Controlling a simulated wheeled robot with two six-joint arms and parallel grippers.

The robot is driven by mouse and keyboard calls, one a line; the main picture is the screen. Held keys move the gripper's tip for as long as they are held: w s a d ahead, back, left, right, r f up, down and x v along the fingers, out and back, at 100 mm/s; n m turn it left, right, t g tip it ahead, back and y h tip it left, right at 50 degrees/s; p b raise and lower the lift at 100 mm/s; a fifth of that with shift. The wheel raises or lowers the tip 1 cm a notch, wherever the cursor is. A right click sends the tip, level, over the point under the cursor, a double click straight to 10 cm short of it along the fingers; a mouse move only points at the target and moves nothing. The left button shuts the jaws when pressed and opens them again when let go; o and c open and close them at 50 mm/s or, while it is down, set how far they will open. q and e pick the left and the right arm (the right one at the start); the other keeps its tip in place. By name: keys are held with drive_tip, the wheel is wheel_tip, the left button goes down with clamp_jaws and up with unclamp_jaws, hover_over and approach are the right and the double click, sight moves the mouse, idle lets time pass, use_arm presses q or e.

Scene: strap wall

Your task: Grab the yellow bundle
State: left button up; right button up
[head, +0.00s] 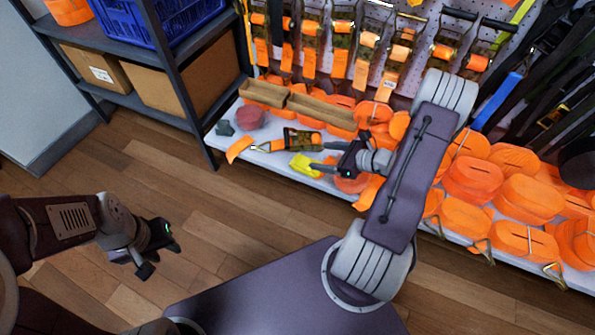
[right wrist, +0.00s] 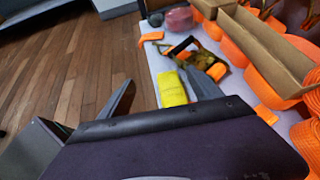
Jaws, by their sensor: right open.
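The yellow bundle (head: 303,166) lies near the front edge of the white low shelf, in front of a ratchet buckle with orange strap (head: 302,140). My right gripper (head: 325,159) is just to the right of the bundle in the head view, with its jaws open. In the right wrist view the bundle (right wrist: 172,88) shows between the spread fingers of the right gripper (right wrist: 158,78), closer to the right finger. I cannot tell whether a finger touches it. My left gripper (head: 162,258) hangs over the floor at the lower left, fingers apart and empty.
Orange strap rolls (head: 480,180) crowd the shelf to the right. A cardboard tray (head: 322,110) and a reddish roll (head: 249,117) stand behind the bundle. Ratchet straps hang on the pegboard. A dark rack with boxes (head: 160,85) stands left. The wooden floor in front is clear.

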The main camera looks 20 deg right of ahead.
drive_tip(key=m+b, duration=0.1)
drive_tip(key=b, duration=0.1)
approach(307, 163)
drive_tip(key=shift+s+r+h, duration=0.25)
drive_tip(key=shift+s+h, duration=0.05)
drive_tip(key=shift+d+f+b, duration=0.2)
drive_tip(key=shift+d+b, duration=0.1)
drive_tip(key=shift+d, duration=0.05)
drive_tip(key=shift+s, duration=0.1)
drive_tip(key=b+x, duration=0.2)
drive_tip(key=x, duration=0.1)
drive_tip(key=shift+a+f, duration=0.1)
drive_tip(key=shift+w+a+b, duration=0.1)
drive_tip(key=shift+w+b, duration=0.2)
drive_tip(key=shift+w, duration=0.1)
drive_tip(key=b+x, duration=0.4)
drive_tip(key=shift+s+a+f, duration=0.1)
drive_tip(key=shift+a+f, duration=0.05)
drive_tip(key=shift+a, duration=0.15)
drive_tip(key=shift+w+a, duration=0.2)
drive_tip(key=shift+w, duration=0.25)
use_arm(q)
wheel_tip(307, 163, down, 11)
drive_tip(key=shift+s+r, duration=0.15)
drive_tip(key=shift+s, duration=0.05)
drive_tip(key=shift+d, duration=0.1)
use_arm(e)
drive_tip(key=c, duration=1.5)
